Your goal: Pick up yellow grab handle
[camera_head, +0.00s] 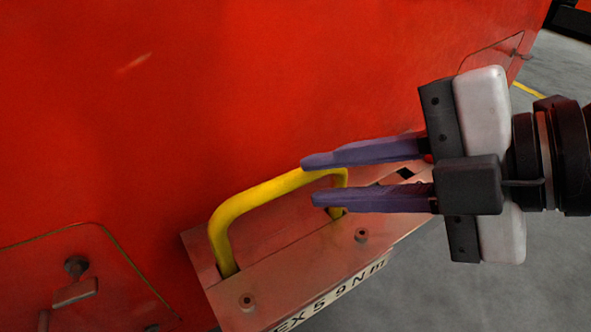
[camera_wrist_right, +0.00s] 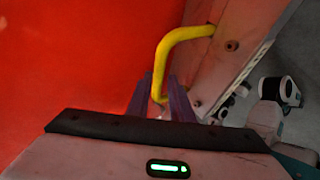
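The yellow grab handle (camera_head: 253,195) is a bent bar standing on a pinkish bracket (camera_head: 310,250) on the front of the red train. My right gripper (camera_head: 307,180) comes in from the right with its two purple fingers apart. In the head view the fingers overlap the handle's right end, one finger on either side of its corner. The handle also shows in the right wrist view (camera_wrist_right: 181,38), with its lower end between the purple fingers (camera_wrist_right: 160,100). I cannot tell whether the fingers touch it. My left gripper is not in view.
The red train front (camera_head: 150,100) fills the left and middle. A hatch panel with a latch (camera_head: 76,280) is at the lower left. A lettered plate (camera_head: 335,296) is on the bracket's front edge. Grey floor (camera_head: 420,290) is open at the lower right.

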